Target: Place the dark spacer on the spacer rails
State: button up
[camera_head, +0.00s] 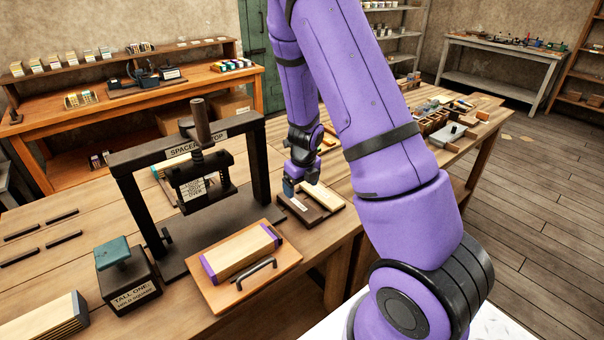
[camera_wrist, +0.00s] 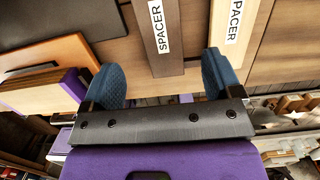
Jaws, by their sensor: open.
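The dark spacer (camera_head: 297,207) lies flat on the bench right of the press, with a white label. In the wrist view the dark spacer (camera_wrist: 146,22) reads SPACER. A pale spacer (camera_head: 328,196) lies beside it, and also shows in the wrist view (camera_wrist: 218,42). My gripper (camera_head: 300,190) is open and empty, just above the spacers. In the wrist view its blue fingers (camera_wrist: 162,75) are spread to either side of the dark spacer's near end; contact cannot be told. Several short dark bars (camera_head: 62,216) lie at the bench's left; I cannot tell whether these are the spacer rails.
Trays and parts fill the bench's far right.

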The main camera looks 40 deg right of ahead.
jog(key=shift+s+r, duration=0.15)
jog(key=shift+r, duration=1)
jog(key=shift+s+r, duration=0.1)
jog(key=shift+r, duration=1.05)
